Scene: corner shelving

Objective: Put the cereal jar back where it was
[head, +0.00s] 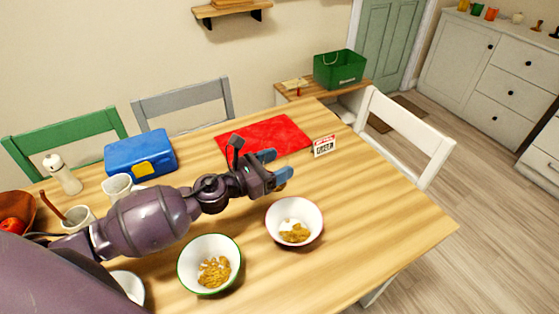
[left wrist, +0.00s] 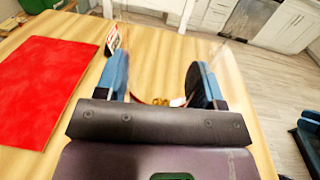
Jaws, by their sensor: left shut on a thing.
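My left gripper (head: 275,164) is above the wooden table, short of the red mat and behind the white bowl. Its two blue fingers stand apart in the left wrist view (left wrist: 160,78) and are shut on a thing. The thing looks like the clear cereal jar (left wrist: 165,55), with only faint see-through edges between and beyond the fingers. In the head view the fingers mostly hide it. Whether the jar touches the table I cannot tell.
The table holds a white bowl (head: 294,208) and a green-rimmed bowl (head: 226,247) with cereal, a red mat (head: 285,132), a small sign (head: 324,146), a blue box (head: 140,153) and a white bottle (head: 68,180). Chairs stand around it. The table's right part is clear.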

